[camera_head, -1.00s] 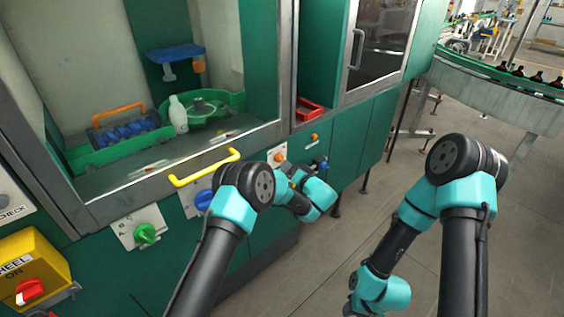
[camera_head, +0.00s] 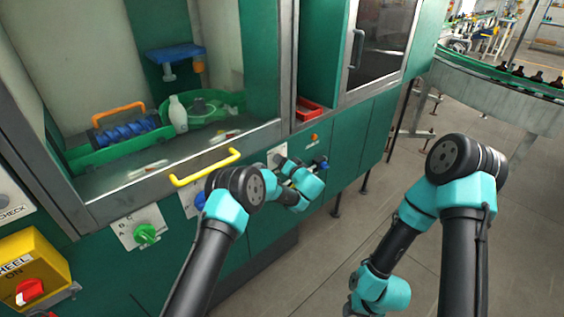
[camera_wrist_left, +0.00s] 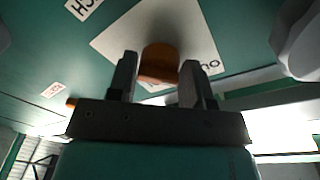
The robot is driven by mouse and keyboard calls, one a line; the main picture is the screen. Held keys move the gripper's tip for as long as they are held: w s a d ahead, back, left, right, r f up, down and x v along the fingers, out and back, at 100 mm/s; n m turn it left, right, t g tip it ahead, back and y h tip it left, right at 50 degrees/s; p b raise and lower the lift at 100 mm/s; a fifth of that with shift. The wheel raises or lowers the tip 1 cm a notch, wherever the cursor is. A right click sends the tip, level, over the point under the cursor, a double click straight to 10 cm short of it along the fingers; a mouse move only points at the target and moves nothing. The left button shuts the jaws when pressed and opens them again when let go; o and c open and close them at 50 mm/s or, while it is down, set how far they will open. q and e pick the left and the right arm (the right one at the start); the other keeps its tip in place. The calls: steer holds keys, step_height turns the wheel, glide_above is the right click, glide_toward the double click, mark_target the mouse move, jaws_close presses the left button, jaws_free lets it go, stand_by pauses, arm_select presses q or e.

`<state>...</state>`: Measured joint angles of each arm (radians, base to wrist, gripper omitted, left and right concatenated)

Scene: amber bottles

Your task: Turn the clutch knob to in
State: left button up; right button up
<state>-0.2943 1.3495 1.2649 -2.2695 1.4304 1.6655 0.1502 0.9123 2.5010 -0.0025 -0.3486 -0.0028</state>
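The orange clutch knob (camera_wrist_left: 159,64) sits on a white plate (camera_wrist_left: 112,38) in the left wrist view, with part of an upside-down word printed beside it. A separate label ending in "CH" is at the top left of that view. My left gripper (camera_wrist_left: 158,82) is open, with one finger on each side of the knob. Small gaps show between the fingers and the knob. In the head view my left gripper (camera_head: 284,164) is at the green panel and hides the knob. My right arm (camera_head: 460,185) is at the right, its gripper out of view.
A yellow handle (camera_head: 205,168) projects from the cabinet left of the left gripper. A green knob (camera_head: 146,233) and a yellow box with a red switch (camera_head: 30,290) are further left. A blue knob (camera_head: 322,163) is to the right. Clear floor lies right of the cabinet.

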arm_select(q)
steer(key=c, duration=0.5)
steer(key=shift+o, duration=0.2)
steer(key=shift+m, duration=0.3)
steer(key=m, duration=0.3)
steer(key=shift+r, duration=0.1)
steer(key=m, duration=0.3)
steer(key=shift+r+g, duration=0.1)
steer(key=shift+g, duration=0.3)
steer(key=m, duration=0.5)
steer(key=shift+w+r+g, duration=0.1)
steer(key=shift+g, duration=0.2)
steer(key=m, duration=0.5)
steer(key=shift+d+g+y, duration=0.1)
steer(key=shift+g+y, duration=0.2)
steer(key=shift+g, duration=0.1)
steer(key=shift+r, duration=0.1)
